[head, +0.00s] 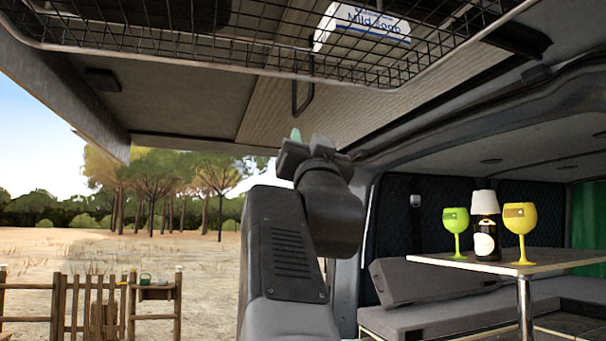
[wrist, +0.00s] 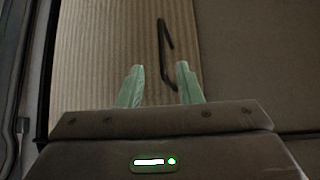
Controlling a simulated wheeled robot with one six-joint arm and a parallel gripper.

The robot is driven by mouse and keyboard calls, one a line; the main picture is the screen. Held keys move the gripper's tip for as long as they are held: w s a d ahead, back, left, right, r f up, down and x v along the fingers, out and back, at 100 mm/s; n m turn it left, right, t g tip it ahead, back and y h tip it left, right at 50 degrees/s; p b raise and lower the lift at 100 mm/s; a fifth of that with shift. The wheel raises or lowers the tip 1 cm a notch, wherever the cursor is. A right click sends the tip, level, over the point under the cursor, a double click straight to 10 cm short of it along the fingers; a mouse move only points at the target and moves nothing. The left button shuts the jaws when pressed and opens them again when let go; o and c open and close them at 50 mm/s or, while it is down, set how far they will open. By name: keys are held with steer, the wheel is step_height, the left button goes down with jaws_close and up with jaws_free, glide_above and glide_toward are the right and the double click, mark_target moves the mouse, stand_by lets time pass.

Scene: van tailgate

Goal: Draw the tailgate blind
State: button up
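The blind (head: 345,110) is a ribbed beige panel overhead under the raised tailgate, partly hidden by a wire rack. It fills the left-middle of the wrist view (wrist: 95,60). Its dark bar handle (head: 303,98) hangs from it, above my gripper (head: 296,136). In the wrist view the handle (wrist: 162,45) is bent and lies ahead of my gripper (wrist: 160,70). The handle's near end shows between the two pale green fingers. The fingers are apart with nothing held, and I see no contact with the handle.
A wire rack (head: 235,50) holding a white-and-blue box (head: 362,25) hangs close overhead. A bench (head: 440,300) stands below. Open ground lies left, with a wooden fence (head: 85,305).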

mark_target(303, 109)
steer(key=p+x, duration=0.2)
steer(key=x, duration=0.2)
steer(key=p+x, duration=0.2)
steer(key=x, duration=0.3)
steer(key=s+r+p+x, duration=0.1)
steer(key=p+x, duration=0.1)
steer(key=x, duration=0.3)
steer(key=shift+d, duration=0.2)
jaws_close()
